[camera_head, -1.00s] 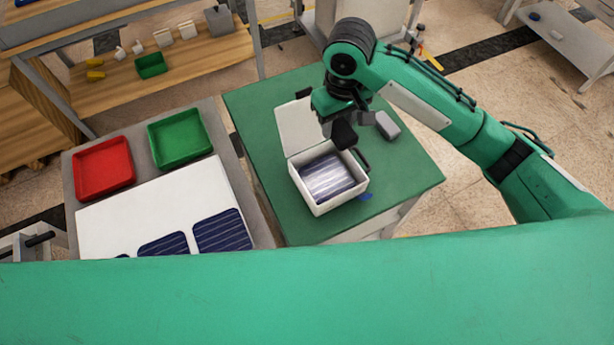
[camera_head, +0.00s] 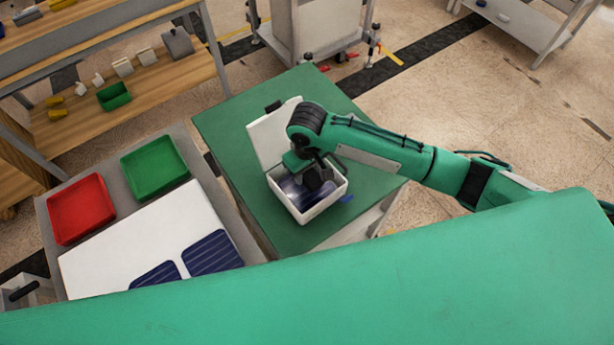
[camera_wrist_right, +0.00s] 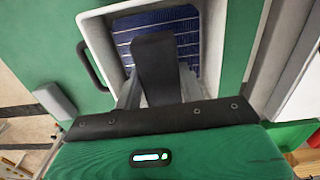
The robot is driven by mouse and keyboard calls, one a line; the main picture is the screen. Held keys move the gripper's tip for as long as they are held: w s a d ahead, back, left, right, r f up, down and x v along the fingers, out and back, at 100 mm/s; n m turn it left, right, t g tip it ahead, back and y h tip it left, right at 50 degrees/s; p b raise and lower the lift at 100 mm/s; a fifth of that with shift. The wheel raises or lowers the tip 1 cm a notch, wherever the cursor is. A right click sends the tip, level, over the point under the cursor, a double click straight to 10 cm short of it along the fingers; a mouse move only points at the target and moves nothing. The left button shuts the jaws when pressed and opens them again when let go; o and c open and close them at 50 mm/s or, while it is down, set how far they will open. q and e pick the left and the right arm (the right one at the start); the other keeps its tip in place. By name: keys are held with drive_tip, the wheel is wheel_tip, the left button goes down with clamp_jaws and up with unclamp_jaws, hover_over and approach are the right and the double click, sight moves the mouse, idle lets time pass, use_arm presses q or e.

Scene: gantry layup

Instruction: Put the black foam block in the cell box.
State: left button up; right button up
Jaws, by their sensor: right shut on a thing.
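The white cell box (camera_head: 305,216) stands on the green table with its lid (camera_head: 268,132) open toward the back left. Blue solar cells (camera_head: 289,190) lie inside it. My right gripper (camera_head: 315,180) is over the box opening, shut on the black foam block (camera_wrist_right: 155,66). The right wrist view shows the block between the two grey fingers (camera_wrist_right: 156,92), in front of the blue cells and inside the outline of the box walls (camera_wrist_right: 213,40). I cannot tell whether the block touches the cells. My left gripper is not in view.
A grey block (camera_wrist_right: 53,100) lies on the green table (camera_head: 225,120) beside the box, near its black handle (camera_wrist_right: 92,66). A small blue item (camera_head: 346,199) is by the box corner. Left are a red tray (camera_head: 82,208), a green tray (camera_head: 155,168) and a white board (camera_head: 120,250) with cells.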

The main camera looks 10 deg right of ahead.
sight(307, 179)
drive_tip(key=shift+f+p, duration=0.3)
drive_tip(key=shift+f, duration=1.9)
drive_tip(key=o, duration=0.9)
drive_tip(key=shift+f, duration=0.1)
drive_tip(key=shift+o, duration=0.2)
wheel_tip(307, 179, up, 12)
drive_tip(key=shift+r+b, duration=0.15)
drive_tip(key=shift+b, duration=1.05)
